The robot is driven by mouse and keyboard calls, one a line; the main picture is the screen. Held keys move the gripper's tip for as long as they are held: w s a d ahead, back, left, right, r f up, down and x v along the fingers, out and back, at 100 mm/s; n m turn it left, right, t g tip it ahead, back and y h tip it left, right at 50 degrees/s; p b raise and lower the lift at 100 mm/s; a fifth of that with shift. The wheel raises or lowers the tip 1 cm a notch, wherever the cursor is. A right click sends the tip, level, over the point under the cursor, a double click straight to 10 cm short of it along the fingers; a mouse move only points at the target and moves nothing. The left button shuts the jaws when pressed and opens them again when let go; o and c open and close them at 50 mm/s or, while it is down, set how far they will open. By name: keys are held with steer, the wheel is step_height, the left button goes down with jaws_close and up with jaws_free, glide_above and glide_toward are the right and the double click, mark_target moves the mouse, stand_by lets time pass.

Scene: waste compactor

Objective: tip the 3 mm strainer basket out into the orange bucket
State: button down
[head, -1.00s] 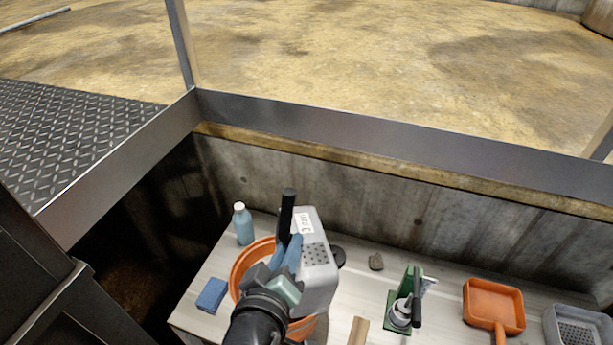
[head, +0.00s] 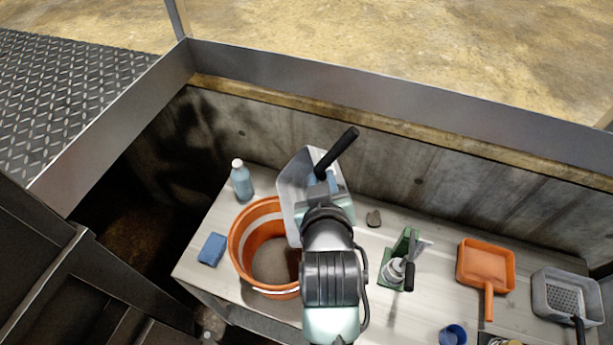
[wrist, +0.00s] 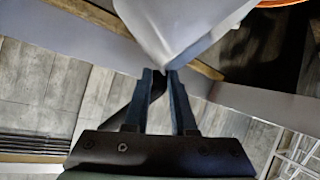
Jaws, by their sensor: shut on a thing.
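The grey strainer basket (head: 291,192) is held by its black handle (head: 337,152) in my gripper (head: 322,180), which is shut on it. The basket is tipped steeply on its side above the right rim of the orange bucket (head: 239,243). Its label and inside do not show now. The bucket stands upright on the bench, and greyish-brown matter (head: 272,260) lies inside it. In the wrist view, the basket's pale wall (wrist: 180,22) is just beyond my gripper's fingers (wrist: 166,75).
A concrete wall (head: 440,195) and metal rail (head: 400,98) stand behind.

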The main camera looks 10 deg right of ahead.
mark_target(337, 176)
steer(key=d+m+y, duration=0.1)
steer(key=d+f+m+y, duration=0.1)
steer(key=d+y, duration=0.1)
steer(key=shift+d+f+m+b, duration=0.25)
steer(key=shift+d+m+b, duration=0.15)
steer(key=shift+d+f+m+y, duration=0.25)
steer(key=shift+m+y, duration=0.15)
steer(key=f+m+y, duration=0.1)
steer(key=f+m+y+b, duration=0.1)
steer(key=y, duration=0.1)
steer(key=shift+d+f+m, duration=0.2)
steer(key=shift+d+m, duration=0.05)
steer(key=shift+m, duration=0.15)
